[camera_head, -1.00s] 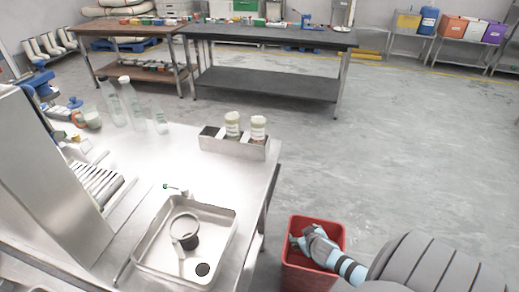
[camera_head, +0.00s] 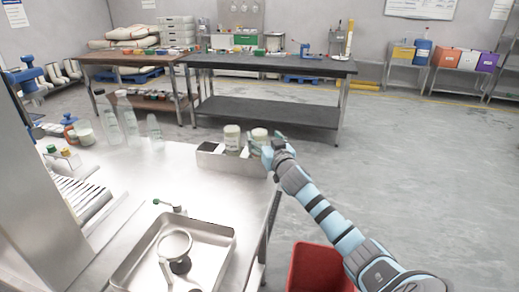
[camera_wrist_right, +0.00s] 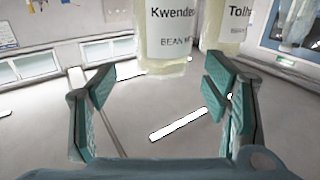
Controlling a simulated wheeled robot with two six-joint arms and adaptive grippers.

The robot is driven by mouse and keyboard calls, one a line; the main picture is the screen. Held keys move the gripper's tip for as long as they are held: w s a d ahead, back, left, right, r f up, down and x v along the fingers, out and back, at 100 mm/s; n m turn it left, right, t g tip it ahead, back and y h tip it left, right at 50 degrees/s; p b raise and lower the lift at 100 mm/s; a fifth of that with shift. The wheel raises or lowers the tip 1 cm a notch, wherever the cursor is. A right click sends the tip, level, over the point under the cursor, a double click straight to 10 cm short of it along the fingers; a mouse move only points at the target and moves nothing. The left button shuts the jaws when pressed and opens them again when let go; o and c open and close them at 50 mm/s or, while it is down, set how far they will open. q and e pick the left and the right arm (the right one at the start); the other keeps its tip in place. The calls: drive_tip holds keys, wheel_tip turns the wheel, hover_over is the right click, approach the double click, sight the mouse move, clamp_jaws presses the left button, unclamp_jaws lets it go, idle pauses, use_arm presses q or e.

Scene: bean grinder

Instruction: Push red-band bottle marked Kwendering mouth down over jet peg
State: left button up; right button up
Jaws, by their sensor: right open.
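The bottle marked "Kwende…" (camera_wrist_right: 165,38) stands upright ahead of my right gripper (camera_wrist_right: 160,98) in the wrist view. Its top is cut off and no red band shows. A second bottle marked "Tolh…" (camera_wrist_right: 225,24) stands behind it to the right. In the head view, my right gripper (camera_head: 268,149) is at the right end of the metal holder, beside the right-hand bottle (camera_head: 259,135), partly covering it. The fingers are open, with nothing between the pads. The other bottle (camera_head: 232,138) stands to its left. I cannot make out the jet peg. My left gripper is out of view.
The metal holder (camera_head: 222,161) stands at the table's far right edge. Clear bottles (camera_head: 130,120) stand at left. A red bin (camera_head: 312,268) is on the floor. The table's middle is clear.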

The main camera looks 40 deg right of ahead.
drive_tip(key=x, duration=0.4)
drive_tip(key=shift+w+a+f, duration=0.1)
drive_tip(key=shift+w+f, duration=0.05)
drive_tip(key=shift+f, duration=0.1)
drive_tip(key=c, duration=1)
